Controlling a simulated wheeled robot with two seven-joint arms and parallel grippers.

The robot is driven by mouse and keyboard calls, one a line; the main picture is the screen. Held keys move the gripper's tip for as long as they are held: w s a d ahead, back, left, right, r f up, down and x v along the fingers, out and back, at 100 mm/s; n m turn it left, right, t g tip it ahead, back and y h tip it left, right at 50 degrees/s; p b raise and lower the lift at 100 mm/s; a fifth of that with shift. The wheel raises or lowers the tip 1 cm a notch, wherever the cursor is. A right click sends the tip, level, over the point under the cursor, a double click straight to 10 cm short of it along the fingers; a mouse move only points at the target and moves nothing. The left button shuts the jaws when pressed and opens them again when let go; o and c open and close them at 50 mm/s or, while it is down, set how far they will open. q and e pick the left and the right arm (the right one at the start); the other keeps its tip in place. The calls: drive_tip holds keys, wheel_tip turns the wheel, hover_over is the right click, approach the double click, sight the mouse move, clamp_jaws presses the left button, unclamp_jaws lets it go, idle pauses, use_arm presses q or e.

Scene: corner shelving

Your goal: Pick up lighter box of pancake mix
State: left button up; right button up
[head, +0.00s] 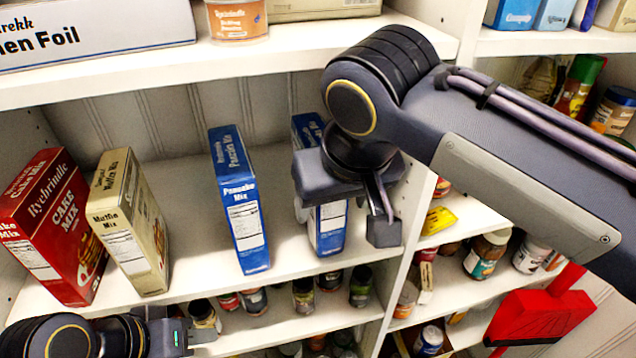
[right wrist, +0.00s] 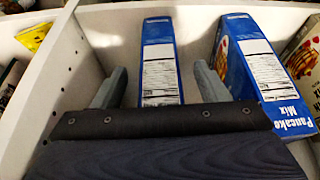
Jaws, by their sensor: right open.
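Two blue pancake mix boxes stand upright on the middle shelf. The left one (head: 240,205) is in full view in the head view. The right one (head: 330,232) is partly hidden behind my right gripper (head: 345,222). In the right wrist view, one blue box (right wrist: 160,60) lies between the spread fingers of my right gripper (right wrist: 160,72), with gaps on both sides. The other blue box (right wrist: 250,80) stands to the right, outside the fingers. I cannot tell which box is lighter. My left gripper (head: 170,332) is low at the left, its fingers unclear.
A red cake mix box (head: 55,225) and a beige muffin mix box (head: 130,220) stand on the same shelf at the left. A white shelf upright (head: 408,225) is close to the right gripper. Jars (head: 253,300) stand below. A foil box (head: 95,35) is above.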

drive_tip(key=c, duration=1)
drive_tip(key=shift+c, duration=0.2)
